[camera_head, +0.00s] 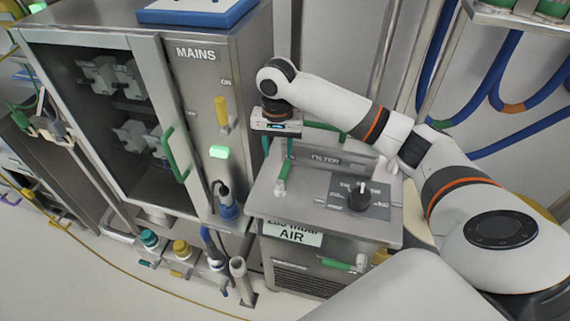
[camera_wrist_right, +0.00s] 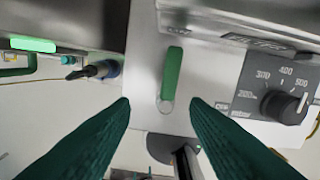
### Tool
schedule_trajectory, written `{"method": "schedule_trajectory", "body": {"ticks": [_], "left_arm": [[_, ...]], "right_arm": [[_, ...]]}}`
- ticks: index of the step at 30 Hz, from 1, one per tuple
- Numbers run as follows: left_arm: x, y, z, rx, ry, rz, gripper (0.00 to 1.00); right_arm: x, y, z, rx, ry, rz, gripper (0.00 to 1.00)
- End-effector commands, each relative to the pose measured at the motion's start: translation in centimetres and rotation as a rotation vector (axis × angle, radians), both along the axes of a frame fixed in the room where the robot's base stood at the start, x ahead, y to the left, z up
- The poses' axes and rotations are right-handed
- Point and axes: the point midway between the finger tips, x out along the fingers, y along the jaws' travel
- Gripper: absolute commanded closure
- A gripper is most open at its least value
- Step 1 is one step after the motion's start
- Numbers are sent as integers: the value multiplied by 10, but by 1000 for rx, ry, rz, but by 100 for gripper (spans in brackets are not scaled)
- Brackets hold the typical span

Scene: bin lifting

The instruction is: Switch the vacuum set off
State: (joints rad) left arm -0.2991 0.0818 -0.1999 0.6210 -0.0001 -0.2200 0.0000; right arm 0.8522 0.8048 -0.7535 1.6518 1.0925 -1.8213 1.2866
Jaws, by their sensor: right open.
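The vacuum set (camera_head: 262,200) is a grey metal box with an AIR label on its front. A green lever (camera_head: 283,172) stands on the left of its top. In the right wrist view the green lever (camera_wrist_right: 173,75) shows just beyond the gap between my fingertips, with a pale ring at its near end. A black dial (camera_head: 359,197) sits to the right on a dark scale plate; the dial also shows in the wrist view (camera_wrist_right: 284,106). My right gripper (camera_head: 278,150) points down above the lever, open, with dark green fingers apart and nothing between them. My left gripper is out of view.
A tall cabinet (camera_head: 95,38) marked MAINS, with a yellow switch (camera_head: 221,111) and lit green lamp (camera_head: 219,152), stands close on the left. Several coloured hose fittings sit low in front. Blue hoses (camera_head: 490,90) hang on the right wall.

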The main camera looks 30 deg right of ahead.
Motion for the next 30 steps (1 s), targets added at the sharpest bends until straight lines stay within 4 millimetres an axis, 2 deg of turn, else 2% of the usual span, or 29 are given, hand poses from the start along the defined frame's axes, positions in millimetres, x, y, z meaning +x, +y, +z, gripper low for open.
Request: {"method": "schedule_trajectory", "body": {"ticks": [1, 3, 8, 11, 24, 30], "left_arm": [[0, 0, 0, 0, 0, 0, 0], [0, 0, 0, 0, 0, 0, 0], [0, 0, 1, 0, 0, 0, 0], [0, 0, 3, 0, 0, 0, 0], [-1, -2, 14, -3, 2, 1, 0], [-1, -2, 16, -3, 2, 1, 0]], "right_arm": [[5, -12, 13, -4, 3, -56, 58], [8, -21, 23, -2, 10, -113, 58], [10, -29, 27, 1, 20, -162, 58], [9, -29, 15, 1, 21, -162, 58], [9, -28, -67, 0, 19, -159, 58], [9, -28, -86, 0, 16, -157, 58]]}}
